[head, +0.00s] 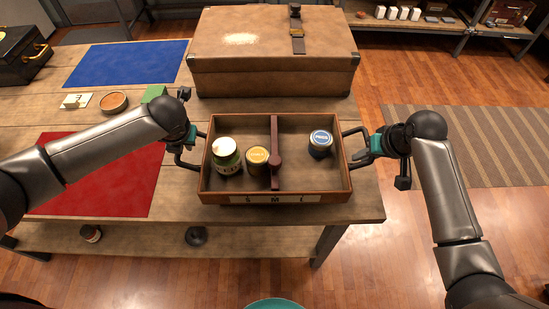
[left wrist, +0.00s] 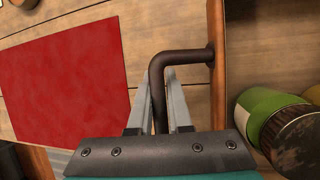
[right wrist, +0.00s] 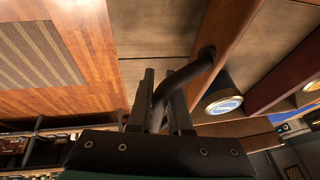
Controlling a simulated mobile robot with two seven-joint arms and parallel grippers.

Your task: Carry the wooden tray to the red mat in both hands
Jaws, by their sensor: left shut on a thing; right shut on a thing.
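The wooden tray (head: 303,133) is near the table's right front corner in the head view. It has a dark divider (head: 274,135) and holds a green jar (head: 226,155), a yellow-lidded jar (head: 257,160) and a blue-lidded jar (head: 320,143). My left gripper (head: 189,158) is shut on the tray's left handle (left wrist: 158,85). My right gripper (head: 366,152) is shut on the right handle (right wrist: 180,80). I cannot tell whether the tray touches the table. The red mat (head: 130,178) lies to the tray's left, partly hidden by my left arm; it also shows in the left wrist view (left wrist: 65,80).
A large brown case (head: 270,75) stands right behind the tray. A blue mat (head: 130,62) lies at the back left. A green block (head: 154,93), a round tin (head: 113,102) and a small card (head: 76,101) sit between the mats. The table's front edge is close.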

